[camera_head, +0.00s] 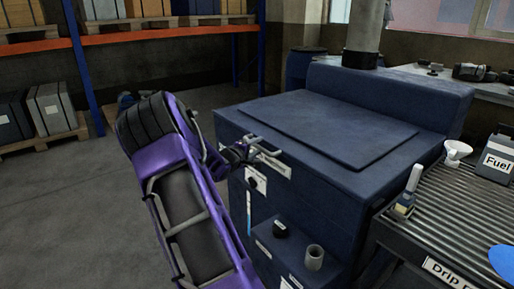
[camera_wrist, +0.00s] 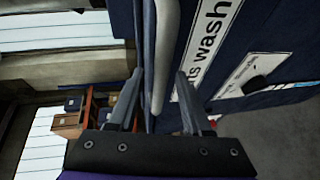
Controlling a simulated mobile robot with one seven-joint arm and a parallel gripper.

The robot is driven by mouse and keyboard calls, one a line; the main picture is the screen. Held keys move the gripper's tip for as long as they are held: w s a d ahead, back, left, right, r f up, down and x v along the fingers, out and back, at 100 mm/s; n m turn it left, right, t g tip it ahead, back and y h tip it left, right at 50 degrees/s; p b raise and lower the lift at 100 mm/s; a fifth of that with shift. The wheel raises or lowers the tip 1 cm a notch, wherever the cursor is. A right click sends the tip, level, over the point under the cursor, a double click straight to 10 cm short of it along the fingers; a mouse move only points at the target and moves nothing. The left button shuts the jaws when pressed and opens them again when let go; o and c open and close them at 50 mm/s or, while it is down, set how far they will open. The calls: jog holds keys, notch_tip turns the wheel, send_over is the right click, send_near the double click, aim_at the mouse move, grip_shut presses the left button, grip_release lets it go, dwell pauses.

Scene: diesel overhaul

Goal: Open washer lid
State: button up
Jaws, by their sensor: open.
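The washer (camera_head: 310,205) is a dark blue cabinet in the middle of the head view. Its lid (camera_head: 335,125) is a flat dark panel lying down on top. My gripper (camera_head: 252,148) is at the upper front edge of the washer, beside the light handle and white label. In the wrist view my gripper (camera_wrist: 160,78) is open, and the grey handle bar (camera_wrist: 166,40) runs between its two fingers. I cannot tell whether either finger touches the bar. A label reading "ts wash" (camera_wrist: 207,45) shows on the washer front, to the right of the bar.
A roller bench with a drip tray label (camera_head: 450,272) stands at right, carrying a fuel can (camera_head: 497,158) and a white funnel (camera_head: 456,152). A grey duct (camera_head: 364,30) rises behind the lid. Shelving with an orange beam (camera_head: 165,34) is at back left. Floor at left is clear.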

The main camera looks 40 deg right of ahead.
jog(key=shift+d, duration=0.2)
grip_shut()
dwell(1.4)
